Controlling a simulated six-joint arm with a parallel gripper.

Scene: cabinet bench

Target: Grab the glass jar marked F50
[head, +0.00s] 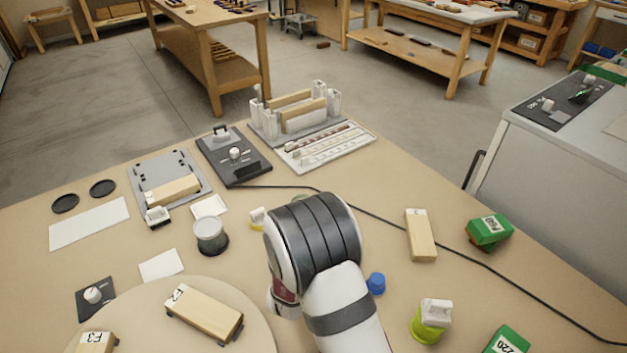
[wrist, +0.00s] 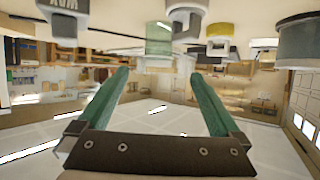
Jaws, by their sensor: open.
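A grey, glass-looking jar (head: 211,232) with a dark base stands on the bench left of my arm in the head view. No F50 mark is readable on it. In the wrist view, which looks upside down, a pale green see-through cylinder (wrist: 158,38) stands beyond the gap between my fingers; I cannot tell whether it is the same jar. My gripper (wrist: 162,76) is open, its two teal fingers spread with nothing between them. In the head view my arm hides the gripper.
A round board (head: 240,305) with wooden blocks lies front left. A yellow-and-white item (wrist: 220,42) and a grey cylinder (wrist: 297,40) stand right of the see-through cylinder. A black cable (head: 395,228) crosses the bench. Green blocks (head: 489,231) sit at right.

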